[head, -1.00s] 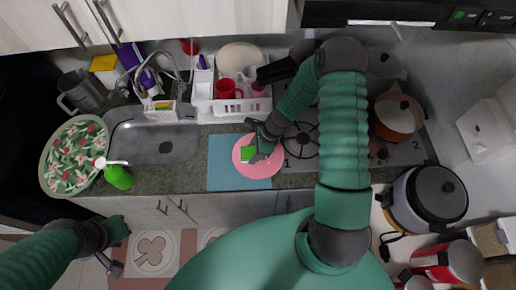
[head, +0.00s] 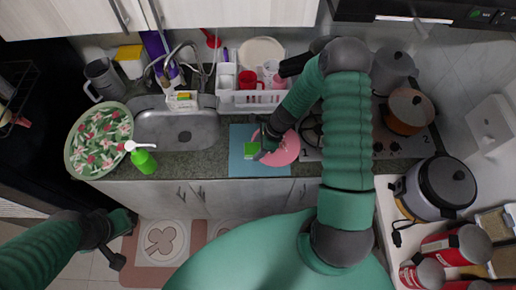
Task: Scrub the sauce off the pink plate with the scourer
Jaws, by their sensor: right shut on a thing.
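The pink plate (head: 286,150) lies on a blue mat (head: 240,167) on the counter. The green scourer (head: 251,149) is at the plate's left edge, partly over the mat. My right gripper (head: 262,145) is shut on the scourer, reaching over the plate from the upper right. The gripper and arm hide part of the plate, and I cannot make out any sauce on it. Whether the scourer touches the plate is too small to tell. My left gripper (head: 121,238) is low at the left, in front of the counter and away from the plate. Its jaws are unclear.
A sink (head: 180,130) is left of the mat, with a green soap bottle (head: 143,160) and a floral plate (head: 98,141) beside it. A white dish rack (head: 240,100) stands behind the mat. The stove with a pot (head: 408,112) is at the right.

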